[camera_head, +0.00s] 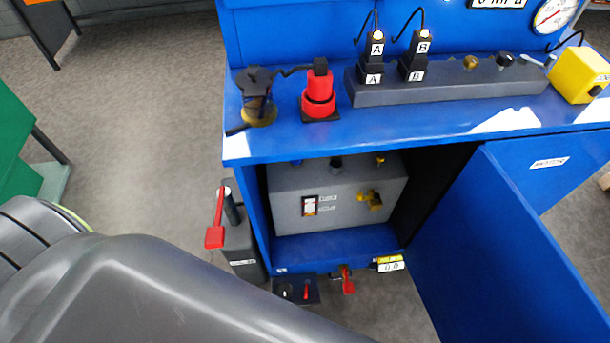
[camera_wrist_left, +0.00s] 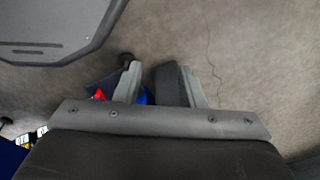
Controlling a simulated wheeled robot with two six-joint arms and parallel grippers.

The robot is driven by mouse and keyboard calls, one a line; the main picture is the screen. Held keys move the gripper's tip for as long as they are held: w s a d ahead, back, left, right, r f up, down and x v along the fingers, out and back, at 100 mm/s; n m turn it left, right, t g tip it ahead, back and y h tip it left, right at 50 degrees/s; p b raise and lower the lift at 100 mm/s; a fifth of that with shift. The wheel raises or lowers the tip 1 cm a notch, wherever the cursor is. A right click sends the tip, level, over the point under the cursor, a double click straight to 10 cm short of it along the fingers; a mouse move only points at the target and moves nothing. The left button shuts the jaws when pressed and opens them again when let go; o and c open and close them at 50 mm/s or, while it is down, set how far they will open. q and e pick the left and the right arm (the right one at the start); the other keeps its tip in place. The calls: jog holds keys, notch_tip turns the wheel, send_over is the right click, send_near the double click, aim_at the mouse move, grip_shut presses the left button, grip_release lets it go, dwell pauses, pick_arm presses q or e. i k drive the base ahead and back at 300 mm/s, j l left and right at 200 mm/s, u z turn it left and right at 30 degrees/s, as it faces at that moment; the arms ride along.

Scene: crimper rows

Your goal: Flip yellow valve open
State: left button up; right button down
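The yellow valve (camera_head: 370,199) sits on the front right of a grey box (camera_head: 290,205) inside the open blue cabinet. It is small here, and I cannot tell its handle position. My left arm crosses the lower left of the head view, and its gripper is not seen there. In the left wrist view my left gripper (camera_wrist_left: 163,82) has its fingers apart, with a dark shape between or behind them. I cannot tell whether it touches that shape. The valve cannot be made out in the wrist view. My right gripper is in neither view.
The blue cabinet door (camera_head: 490,250) stands open on the right. A pump with a red lever (camera_head: 217,220) stands left of the cabinet. A red-handled valve (camera_head: 346,280) is below its front edge. Crimper tools and a red unit (camera_head: 319,95) stand on the bench top (camera_head: 420,118).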

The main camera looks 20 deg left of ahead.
aim_at(376, 197)
jog(key=j, duration=0.75)
jog(key=k+j, duration=0.15)
jog(key=j, duration=1.4)
